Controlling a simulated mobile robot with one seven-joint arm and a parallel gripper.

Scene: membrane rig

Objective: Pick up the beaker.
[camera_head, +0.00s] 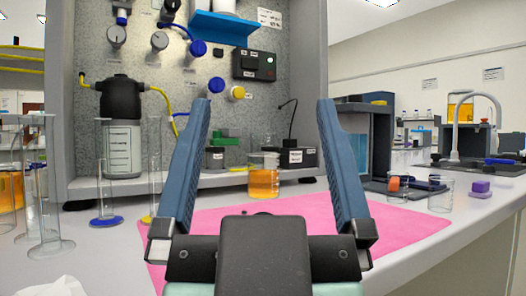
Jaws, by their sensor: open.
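A glass beaker (263,180) with orange liquid stands upright beyond my gripper, near the back edge of the pink mat (395,226). My gripper (263,105) is open and empty, its two blue fingers spread wide. In the picture the beaker shows between the fingers; they do not visibly touch it. An empty-looking clear beaker (441,196) stands on the right of the bench, and a small one with something orange (397,187) is left of it. The picture does not tell which beaker is meant. The gripper body hides the middle of the mat.
Tall glass cylinders (104,190) stand at the left. Behind is the rig panel (165,80) with gauges, a dark bottle (121,125) and a ledge. A blue-grey frame (370,140) and a purple block (480,188) are at the right. The mat's right part is clear.

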